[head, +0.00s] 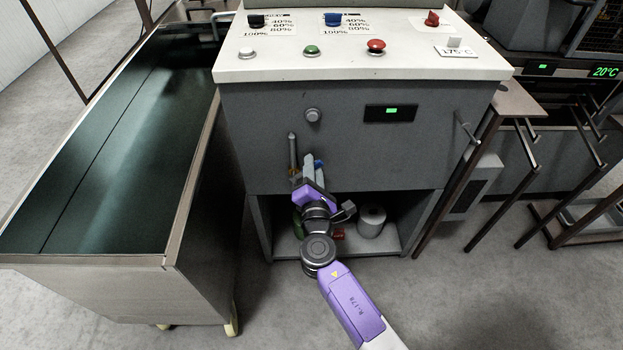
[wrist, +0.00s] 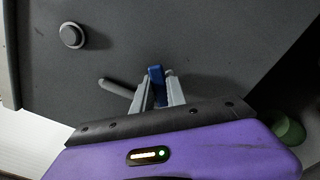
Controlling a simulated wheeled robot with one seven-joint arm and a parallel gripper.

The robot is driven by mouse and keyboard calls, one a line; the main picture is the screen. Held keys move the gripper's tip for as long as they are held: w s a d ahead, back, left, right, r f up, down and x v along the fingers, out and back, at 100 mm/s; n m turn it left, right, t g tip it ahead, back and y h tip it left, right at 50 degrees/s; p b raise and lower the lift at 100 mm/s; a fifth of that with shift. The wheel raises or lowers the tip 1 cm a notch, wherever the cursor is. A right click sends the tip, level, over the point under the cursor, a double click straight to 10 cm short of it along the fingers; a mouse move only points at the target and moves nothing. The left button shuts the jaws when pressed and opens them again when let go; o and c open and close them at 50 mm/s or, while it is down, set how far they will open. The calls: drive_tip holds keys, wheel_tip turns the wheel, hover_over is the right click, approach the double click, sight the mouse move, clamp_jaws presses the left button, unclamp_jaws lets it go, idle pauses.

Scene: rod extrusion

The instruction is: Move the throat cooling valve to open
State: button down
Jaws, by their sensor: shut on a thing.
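A small blue handle on the front of the dark grey cabinet, which fits the throat cooling valve, shows in the wrist view (wrist: 156,74). My gripper (wrist: 157,90) is shut on it, with one grey finger on each side. In the head view my gripper (head: 311,164) is at the lower left of the cabinet front, above the open shelf. Only a bit of blue shows there between the fingers. The valve's body and any label on it are hidden or not readable.
A grey rod (wrist: 116,87) sticks out just left of the fingers. A round knob (wrist: 72,35) is further up left. The cabinet top (head: 350,60) carries several knobs and buttons. A large bin (head: 110,150) stands on the left.

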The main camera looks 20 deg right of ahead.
sight(301, 152)
drive_tip(key=shift+w+a+r+n+p, duration=0.1)
drive_tip(key=shift+a+r+n+p, duration=0.35)
drive_tip(key=shift+n+p, duration=0.45)
drive_tip(key=shift+w+a+r+n+p, duration=0.1)
drive_tip(key=shift+a+r+n+p, duration=0.1)
drive_tip(key=shift+r+n+p, duration=0.3)
drive_tip(key=shift+a+f+n, duration=0.2)
drive_tip(key=shift+n, duration=0.4)
drive_tip(key=shift+w+a+r+n+p, duration=0.15)
drive_tip(key=shift+a+r+n+p, duration=0.15)
drive_tip(key=shift+n+p, duration=0.35)
drive_tip(key=shift+w+a+n, duration=0.1)
drive_tip(key=shift+a+n, duration=0.05)
drive_tip(key=shift+n, duration=0.2)
